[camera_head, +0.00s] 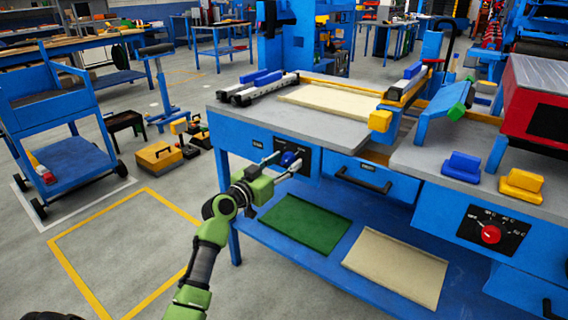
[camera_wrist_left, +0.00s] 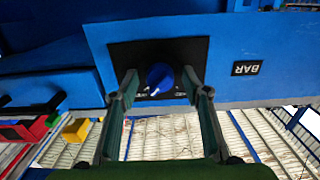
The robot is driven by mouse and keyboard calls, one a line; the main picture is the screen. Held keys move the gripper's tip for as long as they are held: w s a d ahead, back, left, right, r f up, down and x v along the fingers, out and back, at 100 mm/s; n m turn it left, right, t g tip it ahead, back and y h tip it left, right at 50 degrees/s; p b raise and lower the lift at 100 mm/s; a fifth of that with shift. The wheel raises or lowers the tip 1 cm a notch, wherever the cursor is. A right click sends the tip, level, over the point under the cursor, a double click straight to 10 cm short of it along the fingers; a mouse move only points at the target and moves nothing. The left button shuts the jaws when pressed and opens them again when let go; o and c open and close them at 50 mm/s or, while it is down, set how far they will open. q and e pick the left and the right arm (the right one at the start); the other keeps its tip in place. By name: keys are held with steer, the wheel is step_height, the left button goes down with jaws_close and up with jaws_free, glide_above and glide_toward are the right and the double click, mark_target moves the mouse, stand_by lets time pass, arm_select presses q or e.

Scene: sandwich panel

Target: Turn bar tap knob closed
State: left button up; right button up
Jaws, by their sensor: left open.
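The blue bar tap knob (camera_head: 290,159) sits on a black plate (camera_head: 303,154) on the front of the blue workbench. In the left wrist view, the knob (camera_wrist_left: 160,78) has a white pointer mark aimed toward the lower left, beside the "BAR" label (camera_wrist_left: 249,68). My left gripper (camera_head: 286,164) is open, with its fingertips at the knob plate. In the left wrist view, the fingers (camera_wrist_left: 159,84) stand on either side of the knob with a gap at each side. Whether the tips touch the plate I cannot tell. My right gripper is not in view.
A drawer with a black handle (camera_head: 363,181) is right of the knob. A red knob (camera_head: 491,234) is on another panel further right. A lower shelf holds a green panel (camera_head: 303,224) and a beige panel (camera_head: 396,266).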

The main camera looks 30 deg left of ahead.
arm_select(q)
steer(key=c, duration=1.1)
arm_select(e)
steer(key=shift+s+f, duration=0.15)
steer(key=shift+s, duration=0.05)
arm_select(q)
steer(key=shift+n, duration=0.3)
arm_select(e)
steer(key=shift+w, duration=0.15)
arm_select(q)
steer(key=n+p, duration=0.3)
steer(key=n, duration=0.5)
steer(key=shift+r, duration=0.15)
steer(key=n+p, duration=0.3)
steer(key=n, duration=0.5)
steer(key=shift+d+p, duration=0.1)
steer(key=shift+p, duration=0.25)
steer(key=shift+n, duration=0.8)
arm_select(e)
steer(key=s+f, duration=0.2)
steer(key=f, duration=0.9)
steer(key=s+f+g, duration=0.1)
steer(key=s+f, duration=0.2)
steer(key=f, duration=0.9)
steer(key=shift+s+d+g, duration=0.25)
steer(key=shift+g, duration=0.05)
